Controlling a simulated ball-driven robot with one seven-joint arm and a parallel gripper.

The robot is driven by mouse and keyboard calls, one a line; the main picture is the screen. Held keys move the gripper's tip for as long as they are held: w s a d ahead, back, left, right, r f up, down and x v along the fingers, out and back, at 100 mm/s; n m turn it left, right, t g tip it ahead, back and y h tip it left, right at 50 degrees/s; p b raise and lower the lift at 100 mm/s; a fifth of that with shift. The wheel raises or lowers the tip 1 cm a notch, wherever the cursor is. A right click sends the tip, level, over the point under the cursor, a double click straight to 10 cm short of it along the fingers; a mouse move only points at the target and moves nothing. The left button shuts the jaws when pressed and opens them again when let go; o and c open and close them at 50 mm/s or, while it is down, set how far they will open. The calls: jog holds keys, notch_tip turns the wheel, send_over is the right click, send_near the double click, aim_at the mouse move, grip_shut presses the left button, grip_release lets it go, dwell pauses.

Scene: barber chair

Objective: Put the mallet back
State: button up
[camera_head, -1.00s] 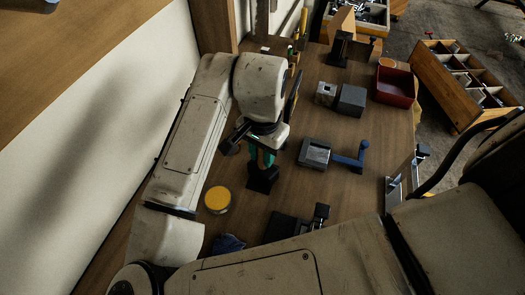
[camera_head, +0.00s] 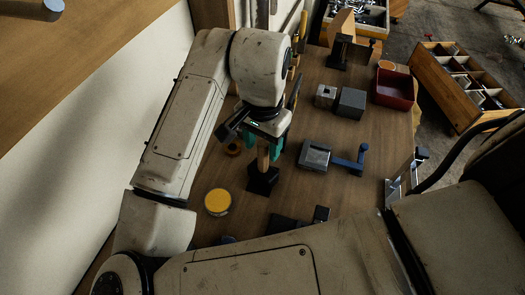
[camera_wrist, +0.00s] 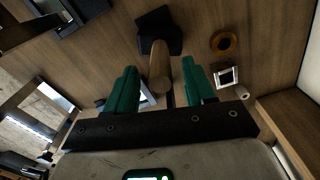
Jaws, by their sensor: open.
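The mallet stands with its black head (camera_head: 263,181) down on the wooden bench and its pale wooden handle (camera_head: 263,158) pointing up. In the wrist view its handle (camera_wrist: 160,66) rises from the dark head (camera_wrist: 158,28) toward the camera. My gripper (camera_head: 267,152) is above the head, its teal fingers apart on either side of the handle. In the wrist view my gripper (camera_wrist: 160,76) shows a gap on both sides of the handle. Whether the head sits in a holder I cannot tell.
A grey block with a blue lever (camera_head: 352,162), a dark grey block (camera_head: 351,101) and a red bin (camera_head: 394,87) are to the right. A wall bounds the left side.

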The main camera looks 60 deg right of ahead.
notch_tip(320, 180, up, 8)
jog(key=shift+f+p, duration=0.25)
jog(key=shift+p, duration=0.1)
dwell(0.6)
